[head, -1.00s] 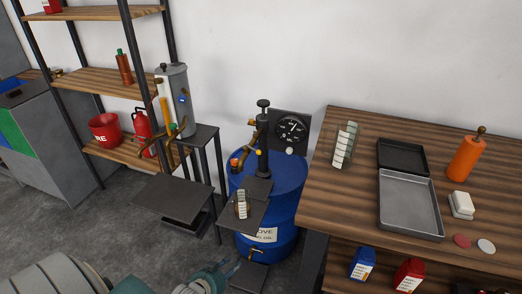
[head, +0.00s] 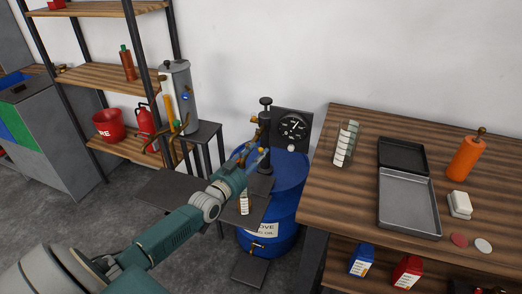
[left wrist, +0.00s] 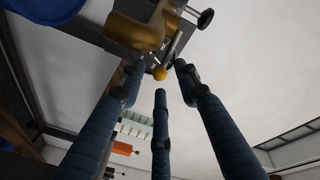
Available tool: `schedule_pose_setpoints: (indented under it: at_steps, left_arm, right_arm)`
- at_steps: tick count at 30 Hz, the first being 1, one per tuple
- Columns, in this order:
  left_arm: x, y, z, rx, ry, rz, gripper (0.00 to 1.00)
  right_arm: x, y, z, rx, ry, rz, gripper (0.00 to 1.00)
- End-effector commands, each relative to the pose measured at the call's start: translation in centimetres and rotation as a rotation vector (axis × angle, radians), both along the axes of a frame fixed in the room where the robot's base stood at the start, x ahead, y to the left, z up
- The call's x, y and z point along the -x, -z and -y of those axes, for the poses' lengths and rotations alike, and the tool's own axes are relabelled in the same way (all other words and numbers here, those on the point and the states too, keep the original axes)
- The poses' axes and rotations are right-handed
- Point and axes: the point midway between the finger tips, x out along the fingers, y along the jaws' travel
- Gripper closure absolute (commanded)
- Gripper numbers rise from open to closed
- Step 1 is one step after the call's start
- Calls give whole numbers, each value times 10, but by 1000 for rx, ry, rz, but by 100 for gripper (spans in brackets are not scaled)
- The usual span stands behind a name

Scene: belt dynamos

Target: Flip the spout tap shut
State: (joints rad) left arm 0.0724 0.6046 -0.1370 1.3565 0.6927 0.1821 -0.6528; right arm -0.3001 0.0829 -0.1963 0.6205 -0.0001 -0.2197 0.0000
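The spout tap shows as a small yellow ball knob (head: 263,150) by the brass spout (head: 264,120) of the black hand pump (head: 266,103) on the blue drum (head: 289,190). In the left wrist view the yellow knob (left wrist: 160,73) sits beyond the fingertips, near the centre, with the curved brass spout (left wrist: 140,30) above it. My left gripper (head: 252,160) reaches in from the lower left, close to the spout. Its three blue fingers (left wrist: 160,82) are spread, with nothing between them; contact with the knob cannot be told. My right gripper is out of view.
A round gauge (head: 292,127) stands behind the pump. A wooden workbench (head: 330,190) with an open grey tray (head: 408,205) is right of the drum. Left are a grey dispenser (head: 181,100) on a stand and shelves. A small bottle (head: 244,206) stands below my left wrist.

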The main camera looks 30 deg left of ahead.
Motion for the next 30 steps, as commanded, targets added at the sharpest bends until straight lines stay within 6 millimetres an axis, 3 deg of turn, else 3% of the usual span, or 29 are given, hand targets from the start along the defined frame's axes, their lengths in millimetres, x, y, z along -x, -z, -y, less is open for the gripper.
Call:
schedule_pose_setpoints:
  at_steps: [6,17,23,30]
  left_arm:
    - [-26,0,-1,0,0,1,67]
    - [-31,0,-1,0,0,0,67]
    - [-31,0,-1,0,0,0,100]
    - [-32,-3,-1,4,-16,2,100]
  right_arm:
    - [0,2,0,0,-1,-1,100]
    - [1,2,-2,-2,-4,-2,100]
    - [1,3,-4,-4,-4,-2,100]
    - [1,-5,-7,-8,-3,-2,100]
